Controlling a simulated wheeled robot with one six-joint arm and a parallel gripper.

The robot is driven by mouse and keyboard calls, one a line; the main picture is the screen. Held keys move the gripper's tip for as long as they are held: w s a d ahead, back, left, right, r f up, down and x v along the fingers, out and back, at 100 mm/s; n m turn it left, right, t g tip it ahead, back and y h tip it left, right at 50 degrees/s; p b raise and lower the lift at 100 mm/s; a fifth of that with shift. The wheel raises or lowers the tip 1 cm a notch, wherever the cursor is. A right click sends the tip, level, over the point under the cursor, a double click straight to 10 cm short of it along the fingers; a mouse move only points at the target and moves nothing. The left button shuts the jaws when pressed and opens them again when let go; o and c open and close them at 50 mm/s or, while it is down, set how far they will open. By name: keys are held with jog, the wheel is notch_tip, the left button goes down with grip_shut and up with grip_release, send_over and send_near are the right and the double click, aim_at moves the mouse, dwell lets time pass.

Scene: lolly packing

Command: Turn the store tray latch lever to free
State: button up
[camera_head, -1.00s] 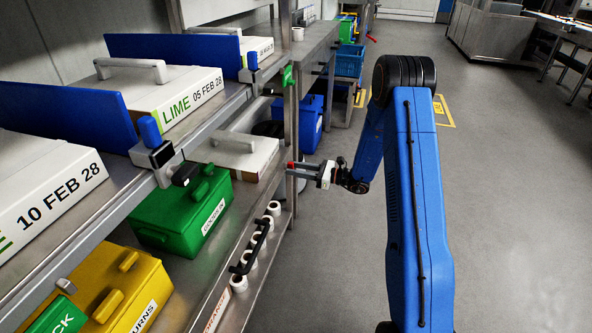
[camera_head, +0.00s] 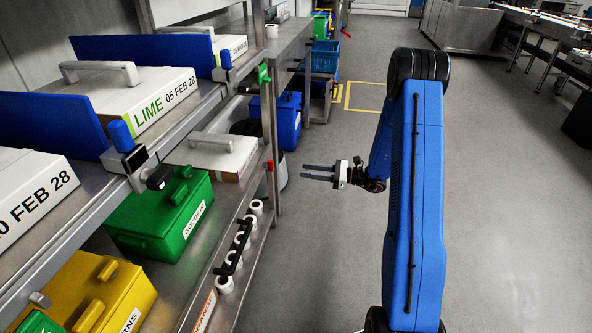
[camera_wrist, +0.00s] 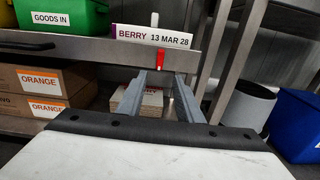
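A small red lever (camera_head: 270,166) is on the front edge of the lower shelf beside the post. It also shows in the wrist view (camera_wrist: 187,62), upright below the right end of a tray label reading BERRY 13 MAR 28 (camera_wrist: 150,36). The white store tray (camera_head: 232,158) with a grey handle sits on that shelf behind the lever. My gripper (camera_head: 305,171) is open and empty, right of the lever with a gap between.
A steel shelf post (camera_head: 273,120) stands close to the lever. A green box (camera_head: 160,215) and several white rolls (camera_head: 240,240) are on the lower shelf. A grey bin (camera_wrist: 248,107) and a blue box (camera_wrist: 298,125) are beyond the post. The floor (camera_head: 320,270) to the right is clear.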

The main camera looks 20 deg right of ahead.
jog(key=shift+v, duration=1.95)
jog(key=s+a+r+n+g+h, duration=0.2)
jog(key=s+a+r+n+g, duration=0.35)
jog(key=s+a+r, duration=0.35)
jog(key=s+a+r+n+g+h, duration=0.35)
jog(key=s+a+r+n, duration=0.3)
jog(key=s, duration=0.45)
jog(key=s+d+r+n+t+h, duration=0.2)
jog(key=s+n+h, duration=0.3)
jog(key=s, duration=0.6)
jog(key=s+d+r+n+t+h, duration=0.2)
jog(key=s+d+r+n+h, duration=0.2)
jog(key=s+n, duration=0.3)
jog(key=shift+s+d+r+t+h, duration=0.35)
jog(key=shift+s+h, duration=0.2)
jog(key=shift+s, duration=1.45)
